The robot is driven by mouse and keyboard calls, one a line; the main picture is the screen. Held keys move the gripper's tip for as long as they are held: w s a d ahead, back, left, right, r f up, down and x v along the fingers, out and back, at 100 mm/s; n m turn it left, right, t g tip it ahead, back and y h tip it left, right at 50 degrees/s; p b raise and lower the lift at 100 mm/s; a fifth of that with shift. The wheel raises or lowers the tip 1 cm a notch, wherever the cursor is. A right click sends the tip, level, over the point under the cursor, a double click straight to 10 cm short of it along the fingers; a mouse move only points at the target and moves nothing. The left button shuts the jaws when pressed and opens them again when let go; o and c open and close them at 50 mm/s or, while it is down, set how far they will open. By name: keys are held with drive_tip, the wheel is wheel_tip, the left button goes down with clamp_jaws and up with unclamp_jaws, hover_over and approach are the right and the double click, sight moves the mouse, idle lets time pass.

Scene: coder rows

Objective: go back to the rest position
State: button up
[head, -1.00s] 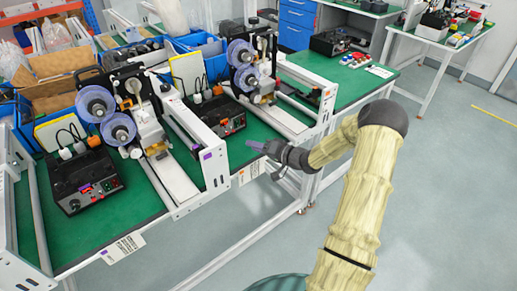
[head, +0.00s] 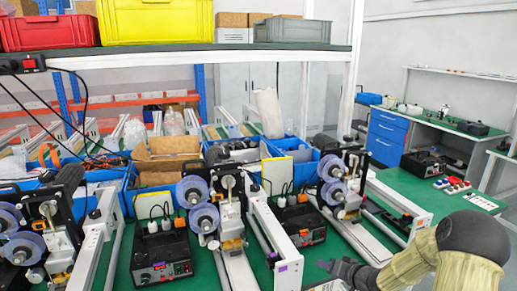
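My gripper (head: 345,271) shows in the head view at the lower right, in front of the front edge of the green workbench (head: 110,268). It is dark and small in the picture, at the end of my yellowish arm, which comes in from the right edge. I cannot tell whether its fingers are apart or closed. No held object can be made out at this size.
Coder machines with purple reels (head: 203,217) stand in a row along the bench, with black control boxes (head: 161,257) between them. A shelf with a yellow crate (head: 155,22) and a red crate (head: 48,31) hangs above. Blue bins (head: 298,165) stand behind.

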drive_tip(key=s+a+r+n+g+h+p, duration=0.1)
drive_tip(key=s+r, duration=0.3)
drive_tip(key=s, duration=0.5)
drive_tip(key=s+a+r+g+h+p, duration=0.1)
drive_tip(key=s+a+r+g+h, duration=0.2)
drive_tip(key=s, duration=0.6)
drive_tip(key=s+a+r+n+g+h+p, duration=0.1)
drive_tip(key=s+a+r+g, duration=0.3)
drive_tip(key=s, duration=0.4)
drive_tip(key=shift+s+r+n+h+p, duration=0.3)
drive_tip(key=shift+s+r+h+p, duration=0.15)
drive_tip(key=shift+r, duration=0.2)
drive_tip(key=shift+w, duration=0.1)
